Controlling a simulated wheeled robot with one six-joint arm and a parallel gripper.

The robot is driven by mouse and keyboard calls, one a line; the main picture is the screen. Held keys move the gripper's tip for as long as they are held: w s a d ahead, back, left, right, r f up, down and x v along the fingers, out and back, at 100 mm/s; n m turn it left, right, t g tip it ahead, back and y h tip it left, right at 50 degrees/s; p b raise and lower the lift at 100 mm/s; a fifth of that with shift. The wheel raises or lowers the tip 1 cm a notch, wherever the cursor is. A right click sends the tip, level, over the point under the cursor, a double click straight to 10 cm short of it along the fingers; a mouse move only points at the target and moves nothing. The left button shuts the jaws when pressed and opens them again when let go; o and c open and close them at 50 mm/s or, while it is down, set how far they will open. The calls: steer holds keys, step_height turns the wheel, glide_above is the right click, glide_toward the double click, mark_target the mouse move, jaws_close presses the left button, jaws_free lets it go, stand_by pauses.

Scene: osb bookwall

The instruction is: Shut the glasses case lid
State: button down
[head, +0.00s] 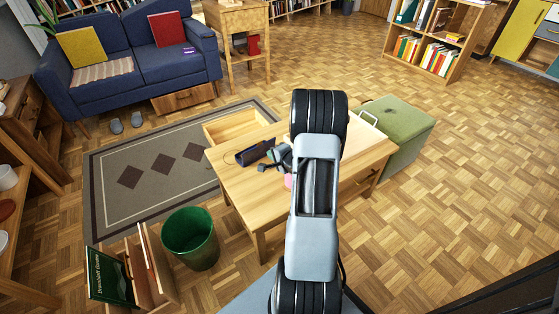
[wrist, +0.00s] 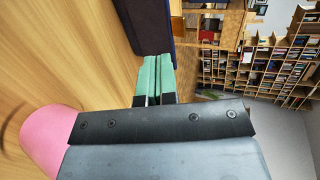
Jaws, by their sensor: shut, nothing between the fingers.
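The dark blue glasses case (head: 255,152) lies on the wooden coffee table, to the left of my arm in the head view. Its lid appears raised, though the angle is hard to tell. In the wrist view the case (wrist: 146,22) shows at the top, dark and partly cut off by the frame edge. My gripper (head: 272,156) is close to the right end of the case in the head view. In the wrist view its green fingers (wrist: 156,60) are together and empty, with their tips right by the case; I cannot tell whether they touch it.
The coffee table (head: 235,185) has an open drawer (head: 228,132) at its far side. A pink object (wrist: 45,140) stands on the table beside my gripper, mostly hidden by my arm in the head view. A green bin (head: 190,240) and a green ottoman (head: 405,125) flank the table.

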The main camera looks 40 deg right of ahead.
mark_target(260, 144)
steer(key=x, duration=0.1)
steer(key=b+x, duration=0.1)
steer(key=x, duration=0.2)
steer(key=shift+w+r, duration=0.2)
steer(key=shift+r, duration=0.15)
steer(key=shift+w+r+b, duration=0.15)
steer(key=shift+w+b, duration=0.1)
steer(key=shift+w, duration=0.3)
steer(key=shift+w+r+b, duration=0.15)
steer(key=shift+w+b, duration=0.1)
steer(key=shift+w, duration=0.25)
